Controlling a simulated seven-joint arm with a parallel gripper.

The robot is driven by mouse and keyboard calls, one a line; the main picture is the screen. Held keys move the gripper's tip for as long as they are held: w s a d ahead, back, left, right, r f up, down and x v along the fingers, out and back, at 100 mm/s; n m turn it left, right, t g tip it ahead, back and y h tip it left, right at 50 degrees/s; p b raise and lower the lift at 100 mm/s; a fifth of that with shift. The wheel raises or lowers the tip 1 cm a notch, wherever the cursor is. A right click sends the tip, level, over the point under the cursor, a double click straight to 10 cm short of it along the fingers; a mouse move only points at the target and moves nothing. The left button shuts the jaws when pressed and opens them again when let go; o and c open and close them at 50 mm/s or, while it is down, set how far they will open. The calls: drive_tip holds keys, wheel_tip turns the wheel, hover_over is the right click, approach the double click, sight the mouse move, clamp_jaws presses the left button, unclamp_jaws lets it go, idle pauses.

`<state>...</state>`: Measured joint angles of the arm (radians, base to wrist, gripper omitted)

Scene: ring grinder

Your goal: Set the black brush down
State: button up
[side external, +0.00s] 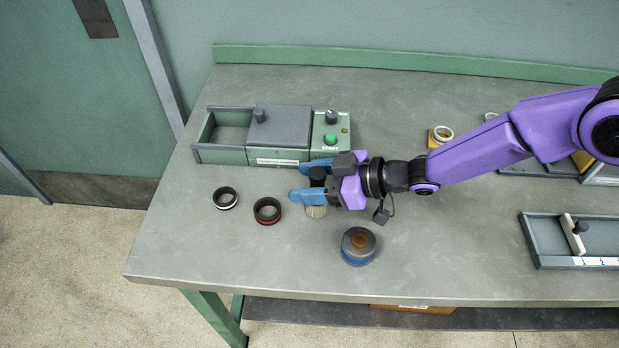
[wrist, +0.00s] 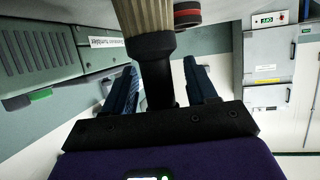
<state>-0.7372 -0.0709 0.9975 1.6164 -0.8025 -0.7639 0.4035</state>
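The black brush has a black handle (wrist: 154,62) and pale beige bristles (side external: 316,211). It stands about upright, bristles down at the grey bench top, left of centre in the side view. My gripper (side external: 308,180) reaches in from the right with its two blue fingers spread, one on either side of the handle. In the wrist view the handle stands between the fingers (wrist: 162,78), with a visible gap on the right side; contact on the left is unclear. The fingers partly hide the handle in the side view.
A black ring with a red band (side external: 267,211) lies left of the brush, and a white-banded ring (side external: 225,198) farther left. A grey-and-blue round container (side external: 358,246) stands in front. The green grinder box (side external: 280,135) with a green button is behind. The front left bench is clear.

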drive_tip(key=shift+r, duration=0.15)
drive_tip(key=shift+d+r, duration=0.1)
drive_tip(key=shift+d, duration=0.05)
drive_tip(key=v, duration=1.1)
drive_tip(key=shift+d+r, duration=0.15)
drive_tip(key=shift+d, duration=0.15)
drive_tip(key=shift+s, duration=0.1)
drive_tip(key=s+d+r+m+t+h, duration=0.15)
drive_tip(key=d+h, duration=0.25)
drive_tip(key=d, duration=0.5)
drive_tip(key=s+d+r+m+t+h, duration=0.1)
drive_tip(key=d+r+h, duration=0.15)
drive_tip(key=d, duration=0.65)
drive_tip(key=s+d+r+g+h, duration=0.2)
drive_tip(key=s+d+g+h, duration=0.3)
drive_tip(key=s+d, duration=1.6)
drive_tip(key=shift+s+d+m+h, duration=0.2)
drive_tip(key=shift+d+m+h, duration=0.15)
drive_tip(key=shift+d+h, duration=0.5)
